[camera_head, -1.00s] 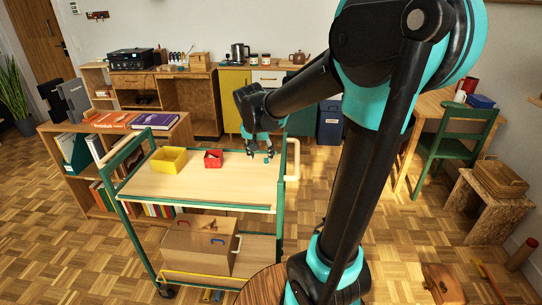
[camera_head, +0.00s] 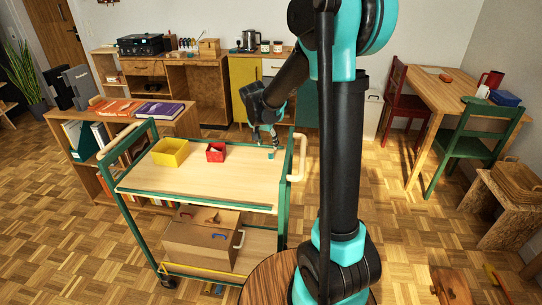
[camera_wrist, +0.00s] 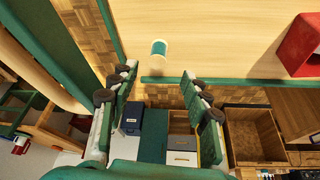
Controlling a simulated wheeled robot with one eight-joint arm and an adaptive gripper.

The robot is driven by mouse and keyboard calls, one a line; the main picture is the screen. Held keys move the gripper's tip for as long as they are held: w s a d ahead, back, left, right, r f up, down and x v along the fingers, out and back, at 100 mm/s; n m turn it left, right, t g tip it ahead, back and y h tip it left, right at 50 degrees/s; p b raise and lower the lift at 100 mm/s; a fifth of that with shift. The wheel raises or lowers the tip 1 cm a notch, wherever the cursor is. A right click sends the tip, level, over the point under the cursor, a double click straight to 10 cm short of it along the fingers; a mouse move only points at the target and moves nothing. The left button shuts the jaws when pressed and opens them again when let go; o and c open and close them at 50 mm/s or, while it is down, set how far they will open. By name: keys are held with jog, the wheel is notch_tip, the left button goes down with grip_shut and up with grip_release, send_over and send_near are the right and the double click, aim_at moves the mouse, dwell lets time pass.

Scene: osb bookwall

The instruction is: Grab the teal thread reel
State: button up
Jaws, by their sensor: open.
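The teal thread reel (camera_head: 271,156) stands on the trolley's pale wooden top (camera_head: 215,183), near its far right corner. In the wrist view the reel (camera_wrist: 159,49) shows a white end and a teal side, close to the top's green edge. My gripper (camera_head: 266,141) is just above and beside the reel in the head view. In the wrist view my gripper (camera_wrist: 159,76) is open and empty. The reel lies beyond the fingertips, roughly centred between them, and looks apart from both fingers.
A red box (camera_head: 215,152) and a yellow bin (camera_head: 170,152) stand left of the reel. The red box (camera_wrist: 300,46) also shows in the wrist view. The trolley has green rails and a cream handle (camera_head: 298,158) close to my gripper. The top's front half is clear.

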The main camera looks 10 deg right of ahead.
aim_at(270, 151)
jog(key=shift+s+x, duration=0.15)
jog(key=shift+x, duration=1.65)
jog(key=shift+s+x, duration=0.1)
jog(key=shift+x, duration=1.7)
jog(key=shift+f, duration=0.1)
jog(key=shift+c, duration=0.2)
jog(key=c, duration=0.9)
